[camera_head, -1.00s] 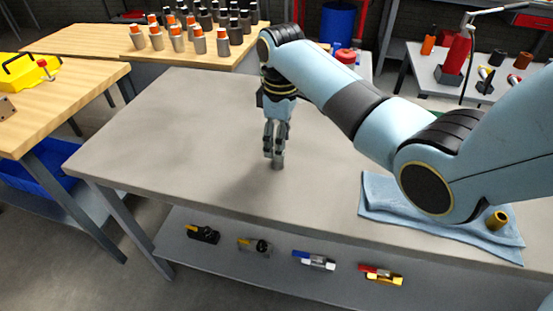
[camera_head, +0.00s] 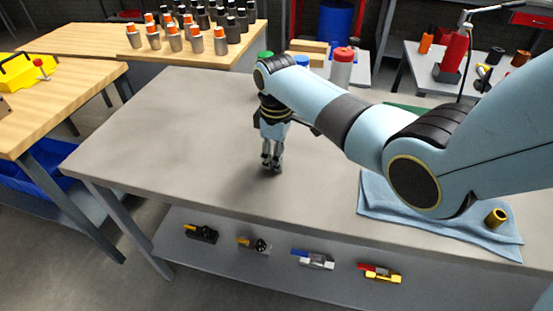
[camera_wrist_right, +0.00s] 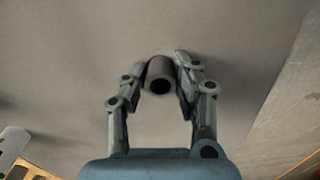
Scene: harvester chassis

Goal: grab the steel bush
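The steel bush (camera_wrist_right: 161,74) is a small dark grey hollow cylinder in the right wrist view, its open end facing the camera. My right gripper (camera_wrist_right: 162,66) has one finger on each side of it, with both fingertips bent in against its sides. In the head view my right gripper (camera_head: 271,164) points down, low over the grey table (camera_head: 180,130), and its fingers largely hide the bush. I cannot tell whether the bush rests on the table. My left gripper is not in view.
A blue cloth (camera_head: 385,205) with a brass bush (camera_head: 496,218) lies at the table's right. Several small parts sit on the lower shelf (camera_head: 285,275). A red-capped bottle (camera_head: 341,70) stands behind. The table's left half is clear.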

